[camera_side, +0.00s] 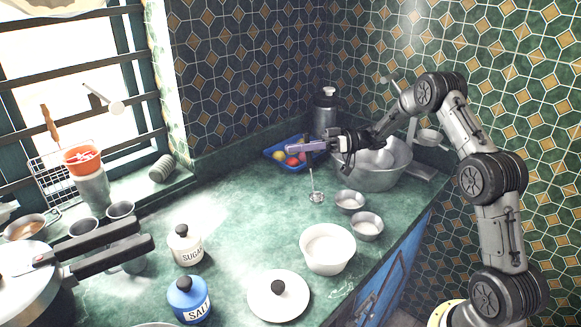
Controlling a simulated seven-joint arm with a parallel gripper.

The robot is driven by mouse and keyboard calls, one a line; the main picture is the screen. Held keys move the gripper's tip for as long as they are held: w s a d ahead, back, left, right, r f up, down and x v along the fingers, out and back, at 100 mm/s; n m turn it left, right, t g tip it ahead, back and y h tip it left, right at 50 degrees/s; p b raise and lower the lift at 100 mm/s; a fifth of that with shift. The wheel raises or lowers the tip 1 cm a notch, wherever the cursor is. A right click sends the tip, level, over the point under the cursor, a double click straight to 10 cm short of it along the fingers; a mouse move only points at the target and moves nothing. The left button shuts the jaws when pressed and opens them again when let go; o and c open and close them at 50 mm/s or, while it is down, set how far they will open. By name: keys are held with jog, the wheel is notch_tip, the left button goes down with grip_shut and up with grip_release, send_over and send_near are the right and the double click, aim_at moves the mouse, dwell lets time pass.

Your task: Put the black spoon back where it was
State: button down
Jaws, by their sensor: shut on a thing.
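My gripper (322,143) is at the middle of the scene, above the back part of the counter, and points left. It is shut on a thin utensil (314,185) that hangs down below a mauve bar at the gripper's end. The utensil has a slim shaft and a small round silvery lower end close to the counter top; I cannot tell whether it touches. It looks silvery rather than black, and I cannot tell for sure that it is the black spoon. The grip itself is too small to see clearly.
A blue tray (272,153) with coloured balls and a dark canister (325,108) are behind. The counter's middle (235,215) is clear.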

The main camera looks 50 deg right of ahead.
jog(key=w+f, duration=0.3)
jog(key=f, duration=0.3)
jog(key=shift+d+f, duration=0.25)
jog(key=shift+f, duration=0.15)
jog(key=shift+w+f, duration=0.1)
jog(key=c, duration=0.8)
grip_release()
jog(key=shift+f, duration=0.1)
